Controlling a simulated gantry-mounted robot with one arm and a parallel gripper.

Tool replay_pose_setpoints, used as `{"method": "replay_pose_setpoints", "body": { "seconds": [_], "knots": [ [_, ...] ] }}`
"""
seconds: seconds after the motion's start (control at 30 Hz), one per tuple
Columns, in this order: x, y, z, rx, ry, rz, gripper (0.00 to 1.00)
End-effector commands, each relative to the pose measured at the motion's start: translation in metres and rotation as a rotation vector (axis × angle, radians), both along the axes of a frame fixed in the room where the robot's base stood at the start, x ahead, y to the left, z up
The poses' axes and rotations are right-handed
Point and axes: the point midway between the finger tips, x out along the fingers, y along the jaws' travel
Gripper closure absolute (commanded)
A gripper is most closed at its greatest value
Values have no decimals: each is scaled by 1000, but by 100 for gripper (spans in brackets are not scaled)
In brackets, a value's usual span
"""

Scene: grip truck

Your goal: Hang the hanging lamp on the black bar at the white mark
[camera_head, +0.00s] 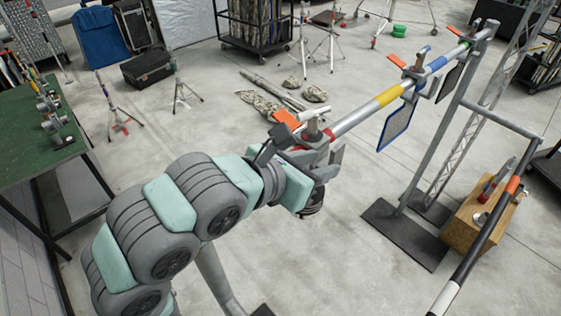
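The black bar (482,236) runs along the lower right. It has a white mark (445,298) near the bottom edge and an orange mark (512,185) further up. My gripper (300,163) is at the near end of a colour-banded bar (365,109), beside a grey clamp (313,128) with an orange tab. A dark rounded part (313,202) hangs below my gripper; it may be the hanging lamp, but my wrist hides most of it. My fingers are largely hidden, so I cannot tell whether they grip the clamp.
A framed panel (397,126) and other clamped gear hang along the banded bar. A stand with a dark base plate (403,232) and a wooden crate (466,228) are at right. A green table (40,140) is at left. Open floor lies between.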

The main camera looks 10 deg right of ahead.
Motion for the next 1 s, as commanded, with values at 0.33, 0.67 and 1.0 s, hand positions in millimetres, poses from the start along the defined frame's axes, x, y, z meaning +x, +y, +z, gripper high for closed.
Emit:
{"method": "replay_pose_setpoints", "body": {
  "seconds": [0.33,0.67,1.0],
  "knots": [
    [12,-8,-4,10,-17,18,64],
    [29,-31,-19,9,-17,17,64],
    [46,-53,-34,10,-19,18,64]
  ]
}}
